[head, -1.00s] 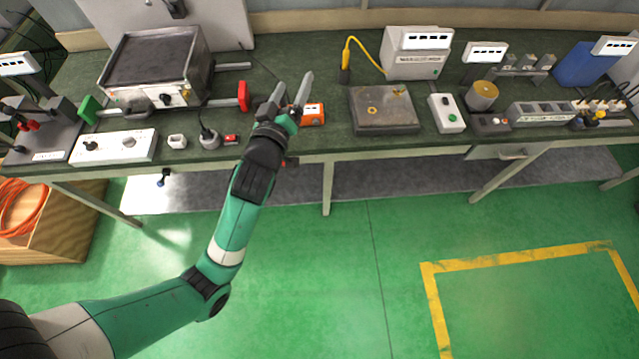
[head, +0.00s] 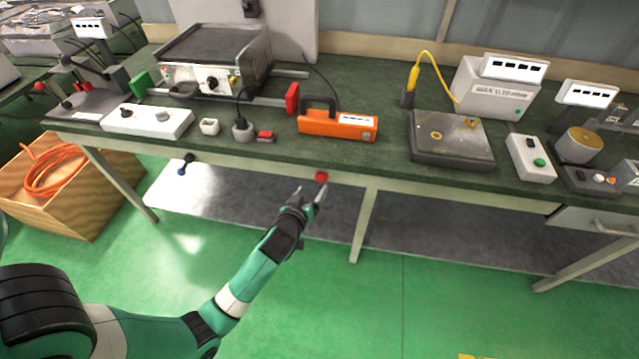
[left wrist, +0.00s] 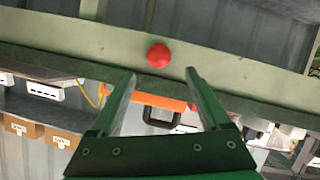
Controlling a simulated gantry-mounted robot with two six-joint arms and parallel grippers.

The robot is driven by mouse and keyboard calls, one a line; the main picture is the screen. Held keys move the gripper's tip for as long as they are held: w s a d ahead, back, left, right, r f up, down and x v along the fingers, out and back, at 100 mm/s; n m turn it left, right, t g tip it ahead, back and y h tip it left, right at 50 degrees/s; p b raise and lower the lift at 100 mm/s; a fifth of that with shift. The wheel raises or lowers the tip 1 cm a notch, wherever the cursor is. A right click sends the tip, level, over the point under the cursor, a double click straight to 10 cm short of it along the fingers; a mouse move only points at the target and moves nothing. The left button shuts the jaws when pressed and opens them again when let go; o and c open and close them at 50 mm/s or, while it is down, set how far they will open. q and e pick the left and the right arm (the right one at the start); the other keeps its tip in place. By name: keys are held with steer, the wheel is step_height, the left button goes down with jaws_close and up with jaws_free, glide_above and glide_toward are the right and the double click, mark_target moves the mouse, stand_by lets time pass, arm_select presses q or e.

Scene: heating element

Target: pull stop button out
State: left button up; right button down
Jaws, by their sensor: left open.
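The stop button (head: 321,177) is a round red knob on the front edge of the workbench, below the orange device. In the left wrist view the red button (left wrist: 159,55) shows on the pale green bench rail, above and between my fingertips in the picture. My left gripper (head: 309,193) is open and empty, just in front of and slightly below the button. Its two fingers (left wrist: 160,75) are spread apart and do not appear to hold the button. My right gripper is not in view.
The workbench rail (head: 400,184) runs along the front. Above it stand an orange device (head: 335,125), a red socket piece (head: 266,136) and a dark metal plate (head: 450,140). A bench leg (head: 363,222) stands right of my gripper. The floor in front is clear.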

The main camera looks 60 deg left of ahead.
mark_target(321, 179)
arm_select(q)
steer(key=b+x, duration=0.2)
steer(key=x, duration=0.5)
steer(key=shift+w+f+b, duration=0.1)
steer(key=shift+f+b, duration=0.05)
steer(key=shift+b, duration=0.2)
steer(key=shift+w+a, duration=0.3)
jaws_close()
stand_by(0.6)
